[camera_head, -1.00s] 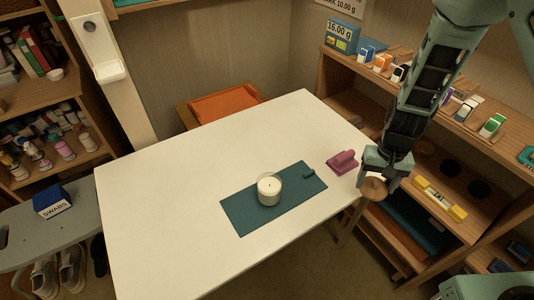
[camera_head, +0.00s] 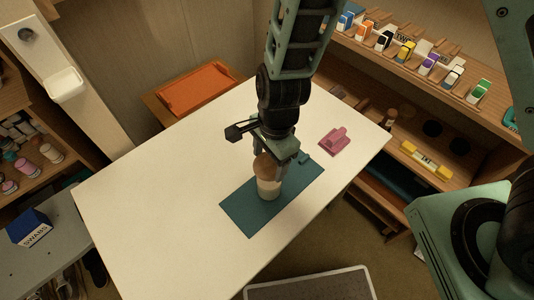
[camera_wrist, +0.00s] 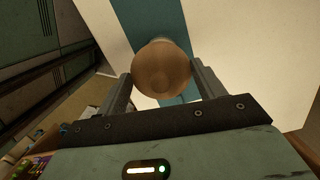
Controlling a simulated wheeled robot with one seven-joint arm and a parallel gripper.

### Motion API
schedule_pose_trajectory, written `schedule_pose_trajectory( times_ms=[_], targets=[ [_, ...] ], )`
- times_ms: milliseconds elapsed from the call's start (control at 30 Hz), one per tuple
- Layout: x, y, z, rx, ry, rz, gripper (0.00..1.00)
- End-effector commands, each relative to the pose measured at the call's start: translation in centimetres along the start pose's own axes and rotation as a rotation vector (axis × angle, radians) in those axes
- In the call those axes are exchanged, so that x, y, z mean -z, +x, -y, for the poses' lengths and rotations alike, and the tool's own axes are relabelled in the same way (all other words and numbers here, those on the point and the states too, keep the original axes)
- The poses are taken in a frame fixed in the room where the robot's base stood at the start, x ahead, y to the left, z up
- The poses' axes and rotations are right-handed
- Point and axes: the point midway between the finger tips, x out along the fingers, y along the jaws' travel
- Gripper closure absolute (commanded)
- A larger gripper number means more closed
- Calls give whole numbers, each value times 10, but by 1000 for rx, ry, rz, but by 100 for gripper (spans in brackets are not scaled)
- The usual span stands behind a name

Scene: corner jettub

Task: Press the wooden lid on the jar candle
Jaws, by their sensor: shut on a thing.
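The jar candle (camera_head: 268,189), a clear jar with cream wax, stands upright on the teal mat (camera_head: 240,212) on the white table. My gripper (camera_head: 271,160) is above it, shut on the round wooden lid (camera_head: 264,167). In the head view the lid overlaps the top of the jar; I cannot tell whether they touch. In the wrist view the lid (camera_wrist: 162,70) sits between the two fingers of my gripper (camera_wrist: 162,80) and hides the jar almost fully.
A pink object (camera_head: 335,142) lies on the table right of the mat. The table's left half is clear. Shelves (camera_head: 430,165) with small goods stand at right; an orange-topped stool (camera_head: 195,90) is behind.

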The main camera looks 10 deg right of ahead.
Motion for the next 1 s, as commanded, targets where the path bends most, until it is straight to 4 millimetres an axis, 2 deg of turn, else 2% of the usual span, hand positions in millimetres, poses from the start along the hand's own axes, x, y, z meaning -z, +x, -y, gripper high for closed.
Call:
schedule_pose_trajectory(
  times_ms=[300,1000],
  targets=[
    [0,-2,0,0,1,1,54],
    [7,52,0,0,0,1,54]
  ],
)
